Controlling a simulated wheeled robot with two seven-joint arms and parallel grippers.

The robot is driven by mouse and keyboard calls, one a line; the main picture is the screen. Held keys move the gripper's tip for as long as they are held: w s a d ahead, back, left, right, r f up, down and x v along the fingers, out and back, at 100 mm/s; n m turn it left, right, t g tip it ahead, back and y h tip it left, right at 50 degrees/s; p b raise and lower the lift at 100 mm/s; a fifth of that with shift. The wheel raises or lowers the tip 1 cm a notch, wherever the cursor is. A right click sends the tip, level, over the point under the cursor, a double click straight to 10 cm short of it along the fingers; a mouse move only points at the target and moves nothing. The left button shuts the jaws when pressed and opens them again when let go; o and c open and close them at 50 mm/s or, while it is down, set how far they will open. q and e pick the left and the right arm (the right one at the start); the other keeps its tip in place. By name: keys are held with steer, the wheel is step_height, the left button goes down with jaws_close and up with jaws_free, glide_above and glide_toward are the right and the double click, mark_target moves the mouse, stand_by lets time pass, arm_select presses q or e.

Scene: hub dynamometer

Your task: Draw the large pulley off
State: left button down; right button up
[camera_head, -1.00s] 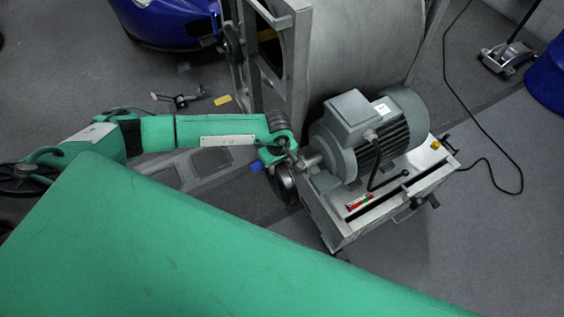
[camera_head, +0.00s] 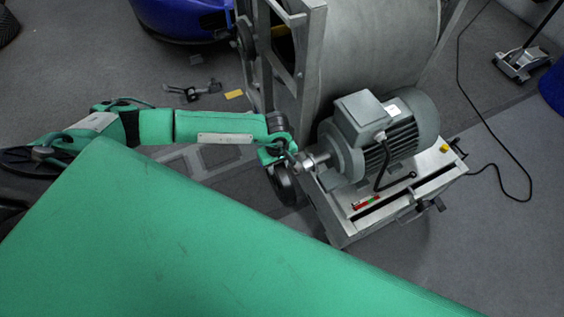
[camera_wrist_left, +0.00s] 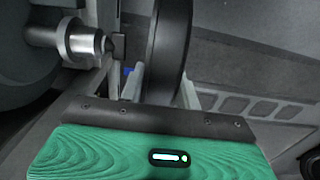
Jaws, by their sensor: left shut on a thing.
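The large pulley is a dark, thin wheel; in the head view (camera_head: 284,186) it shows edge-on below my left gripper (camera_head: 284,158). In the left wrist view the pulley (camera_wrist_left: 166,50) stands between the two fingers of my left gripper (camera_wrist_left: 163,85), which is shut on its rim. The motor (camera_head: 385,135) is grey and finned, and its bare metal shaft (camera_head: 315,162) points at the pulley. In the left wrist view a clear gap shows between the shaft end (camera_wrist_left: 88,42) and the pulley, so the pulley is off the shaft. My right gripper is not in view.
The motor sits on a metal stand (camera_head: 350,226) with a red-green level (camera_head: 364,202) on top. A large roller drum (camera_head: 375,45) in a metal frame (camera_head: 307,75) stands behind. A dark tool (camera_head: 193,91) and yellow block (camera_head: 234,94) lie on the floor.

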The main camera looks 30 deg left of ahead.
arm_select(q)
steer(key=shift+s+a+r+p, duration=0.1)
steer(key=shift+s+a+p, duration=0.1)
steer(key=shift+s+a, duration=0.55)
steer(key=shift+s+a+p, duration=0.2)
steer(key=shift+s+a, duration=0.3)
steer(key=shift+s, duration=0.35)
